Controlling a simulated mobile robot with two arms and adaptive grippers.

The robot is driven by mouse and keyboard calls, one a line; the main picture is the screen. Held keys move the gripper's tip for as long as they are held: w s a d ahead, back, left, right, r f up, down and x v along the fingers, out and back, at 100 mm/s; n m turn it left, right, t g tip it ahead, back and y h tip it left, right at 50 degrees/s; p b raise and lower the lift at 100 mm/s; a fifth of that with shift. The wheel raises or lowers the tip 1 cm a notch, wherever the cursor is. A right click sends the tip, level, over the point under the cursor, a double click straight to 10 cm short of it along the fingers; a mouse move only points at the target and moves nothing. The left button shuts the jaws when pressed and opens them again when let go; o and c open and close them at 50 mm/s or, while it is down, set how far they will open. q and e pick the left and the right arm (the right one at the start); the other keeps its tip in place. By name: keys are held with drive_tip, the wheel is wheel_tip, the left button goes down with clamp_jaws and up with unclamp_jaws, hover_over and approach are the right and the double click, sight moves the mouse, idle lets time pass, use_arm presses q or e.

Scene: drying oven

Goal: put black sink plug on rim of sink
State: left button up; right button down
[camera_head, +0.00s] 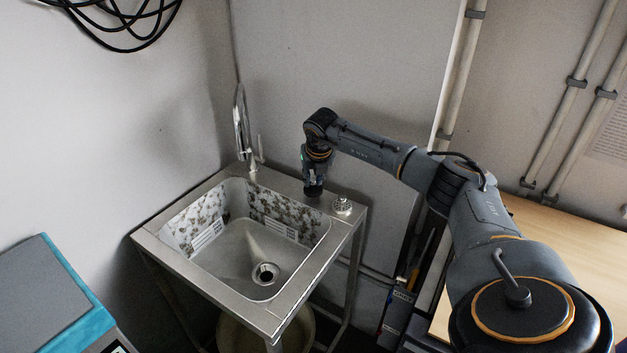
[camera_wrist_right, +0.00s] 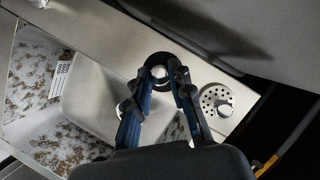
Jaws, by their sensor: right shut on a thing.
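The black sink plug (camera_wrist_right: 160,58) is a round black disc with a shiny metal knob at its centre. My right gripper (camera_wrist_right: 160,82) is shut on it, with its two fingers on either side of the knob. In the head view my right gripper (camera_head: 314,182) points down at the back right rim of the sink (camera_head: 284,184), and the plug shows only as a dark shape below it. The plug is at the rim surface; I cannot tell if it rests fully on it. My left gripper is not in view.
A perforated metal strainer (camera_head: 342,205) stands on the rim just right of the plug. The tap (camera_head: 244,128) rises at the back left corner. The basin has an open drain (camera_head: 265,273). A wall is close behind the sink.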

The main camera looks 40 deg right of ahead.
drive_tip(key=shift+f, duration=0.7)
drive_tip(key=shift+f, duration=0.2)
drive_tip(key=c, duration=1.2)
unclamp_jaws()
drive_tip(key=shift+r, duration=0.1)
drive_tip(key=shift+r, duration=0.25)
drive_tip(key=b+v, duration=0.1)
drive_tip(key=v, duration=1)
drive_tip(key=shift+s+a+r, duration=0.1)
drive_tip(key=shift+s+r, duration=0.1)
drive_tip(key=shift+r, duration=0.15)
